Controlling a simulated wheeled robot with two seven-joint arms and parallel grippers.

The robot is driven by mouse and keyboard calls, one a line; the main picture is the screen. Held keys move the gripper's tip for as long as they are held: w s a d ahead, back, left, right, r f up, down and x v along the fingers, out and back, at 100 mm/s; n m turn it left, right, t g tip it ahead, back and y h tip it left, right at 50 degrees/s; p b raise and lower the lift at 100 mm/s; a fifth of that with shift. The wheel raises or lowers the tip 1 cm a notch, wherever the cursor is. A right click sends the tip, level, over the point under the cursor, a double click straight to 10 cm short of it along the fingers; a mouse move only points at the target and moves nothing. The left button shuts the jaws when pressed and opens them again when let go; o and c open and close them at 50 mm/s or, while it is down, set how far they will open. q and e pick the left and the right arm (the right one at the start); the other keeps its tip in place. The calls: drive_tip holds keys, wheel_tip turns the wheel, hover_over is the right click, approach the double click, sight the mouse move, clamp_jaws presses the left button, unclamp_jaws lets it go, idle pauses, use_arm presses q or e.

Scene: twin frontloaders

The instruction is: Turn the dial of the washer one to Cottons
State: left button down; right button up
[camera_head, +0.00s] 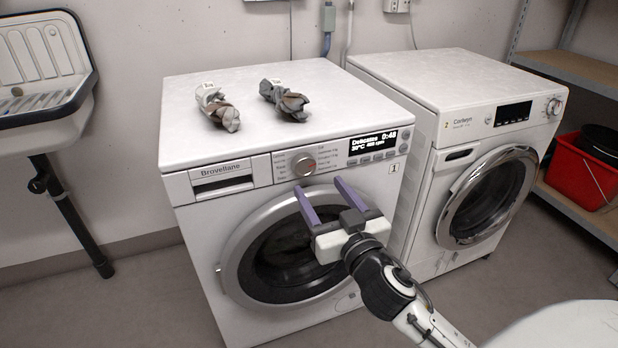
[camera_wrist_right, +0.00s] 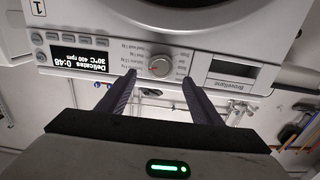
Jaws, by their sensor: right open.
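Washer one (camera_head: 300,230), marked Brovellane with a "1" label, stands in the middle of the head view. Its round silver dial (camera_head: 303,164) sits on the front panel, left of a lit display (camera_head: 378,142) reading Delicates, 0:48, 30°C, 400 rpm. The dial also shows in the right wrist view (camera_wrist_right: 159,66), with small program words around it. My right gripper (camera_head: 320,187) is open and empty, its two purple fingers pointing at the panel just below and in front of the dial. In the wrist view the dial lies between and beyond the fingertips. My left gripper is out of view.
A second front-loader (camera_head: 470,160) stands to the right. A sink (camera_head: 42,70) is at the left, and a red bucket (camera_head: 580,172) sits on the right shelf.

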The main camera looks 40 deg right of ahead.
sight(306, 169)
drive_tip(key=x, duration=0.7)
drive_tip(key=shift+w+f, duration=0.1)
drive_tip(key=shift+w, duration=0.1)
drive_tip(key=c, duration=1)
drive_tip(key=shift+c, duration=0.2)
